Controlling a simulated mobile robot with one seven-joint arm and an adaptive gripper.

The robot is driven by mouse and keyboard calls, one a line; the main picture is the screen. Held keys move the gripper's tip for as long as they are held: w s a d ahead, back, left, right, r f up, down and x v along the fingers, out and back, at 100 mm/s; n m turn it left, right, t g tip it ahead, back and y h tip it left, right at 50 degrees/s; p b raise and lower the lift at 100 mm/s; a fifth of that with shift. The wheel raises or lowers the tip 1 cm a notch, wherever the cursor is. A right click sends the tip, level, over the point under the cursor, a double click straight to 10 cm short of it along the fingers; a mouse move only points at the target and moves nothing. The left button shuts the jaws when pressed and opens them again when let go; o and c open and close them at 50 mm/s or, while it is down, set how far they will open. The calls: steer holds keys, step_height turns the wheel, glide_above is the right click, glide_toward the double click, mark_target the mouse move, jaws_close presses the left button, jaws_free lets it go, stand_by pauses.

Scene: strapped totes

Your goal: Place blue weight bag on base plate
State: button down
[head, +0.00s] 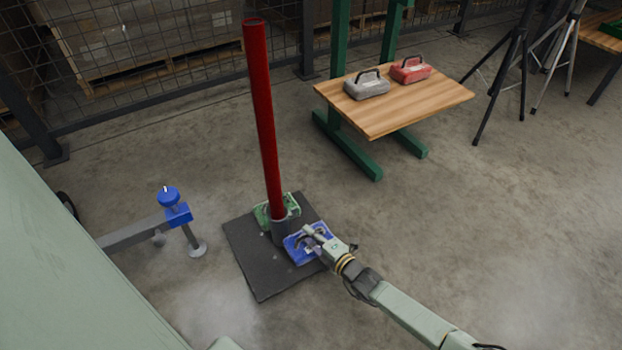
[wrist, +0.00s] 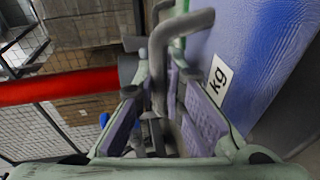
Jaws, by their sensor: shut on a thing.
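The blue weight bag (head: 302,247) is at the right side of the dark base plate (head: 258,274), next to the foot of the red pole (head: 265,120). My gripper (head: 312,236) is shut on the bag's dark handle. The wrist view shows the handle (wrist: 160,60) between my fingers and the bag's blue side (wrist: 250,50) with a "kg" label. I cannot tell whether the bag touches the plate or hangs just above it. A green weight bag (head: 262,214) lies on the plate behind the pole's foot.
A wooden table (head: 400,112) at the back holds a grey bag (head: 367,87) and a red bag (head: 410,69). A grey outrigger with a blue knob (head: 169,197) stands left of the plate. Tripods (head: 512,75) stand at the right. Floor right of the plate is clear.

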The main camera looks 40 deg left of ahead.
step_height(320, 180, down, 3)
steer(key=shift+d+f+b, duration=0.1)
steer(key=shift+d+b, duration=0.05)
steer(key=shift+b, duration=0.25)
steer(key=shift+f, duration=0.15)
steer(key=c, duration=1.7)
jaws_free()
steer(key=p+v, duration=0.2)
steer(key=v, duration=1)
steer(key=shift+p, duration=0.35)
